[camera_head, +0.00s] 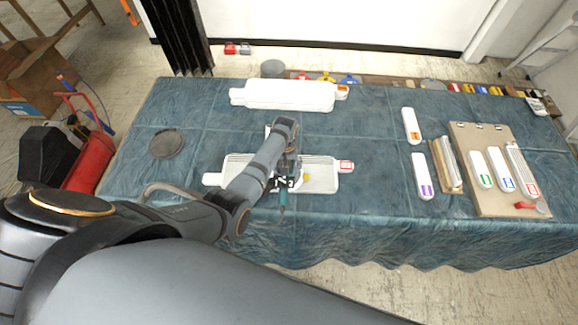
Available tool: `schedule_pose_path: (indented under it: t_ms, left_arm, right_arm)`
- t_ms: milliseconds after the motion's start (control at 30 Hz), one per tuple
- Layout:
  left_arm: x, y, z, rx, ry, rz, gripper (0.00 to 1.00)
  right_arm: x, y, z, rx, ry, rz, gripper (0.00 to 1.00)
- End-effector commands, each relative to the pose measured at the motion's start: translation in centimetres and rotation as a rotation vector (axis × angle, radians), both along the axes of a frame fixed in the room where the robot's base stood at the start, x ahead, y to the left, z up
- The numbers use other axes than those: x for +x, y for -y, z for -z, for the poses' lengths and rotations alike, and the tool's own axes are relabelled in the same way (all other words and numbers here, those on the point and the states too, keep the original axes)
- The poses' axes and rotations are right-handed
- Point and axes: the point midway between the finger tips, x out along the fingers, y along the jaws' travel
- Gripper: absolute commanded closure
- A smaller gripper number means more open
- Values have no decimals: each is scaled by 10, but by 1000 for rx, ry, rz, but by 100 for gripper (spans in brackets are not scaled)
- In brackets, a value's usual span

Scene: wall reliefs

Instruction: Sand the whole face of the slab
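The slab (321,178) is pale, with fine ridges on the part that shows. It lies flat near the front middle of the cloth-covered table, with a red-and-white label at its right end. My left gripper (286,174) is over the slab's middle, at the end of the arm from the left. It appears closed around a dark and teal hand tool (283,196), which looks like a sander and is at the slab's face. The arm hides the fingertips and much of the slab's middle. Whether the tool touches the face is hard to tell. My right gripper is out of view.
The blue-green table (375,215) holds a white slab-shaped block (290,95) behind, a dark round disc (166,144) at left, and labelled white bars (411,125) at right. A brown board (479,140) carries more bars. The table is clear around the slab's right end.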

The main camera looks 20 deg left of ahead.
Motion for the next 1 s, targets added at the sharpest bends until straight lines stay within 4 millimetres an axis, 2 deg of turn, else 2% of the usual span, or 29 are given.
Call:
schedule_pose_path:
  t_ms: [433, 767, 1000]
  left_arm:
    - [-7, -26, -3, 1, 4, 0, 76]
    - [-8, -31, -4, 1, 6, 0, 76]
    - [-11, -42, -4, 1, 6, -1, 76]
  right_arm:
    - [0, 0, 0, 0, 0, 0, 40]
    - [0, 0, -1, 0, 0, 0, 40]
    - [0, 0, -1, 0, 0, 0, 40]
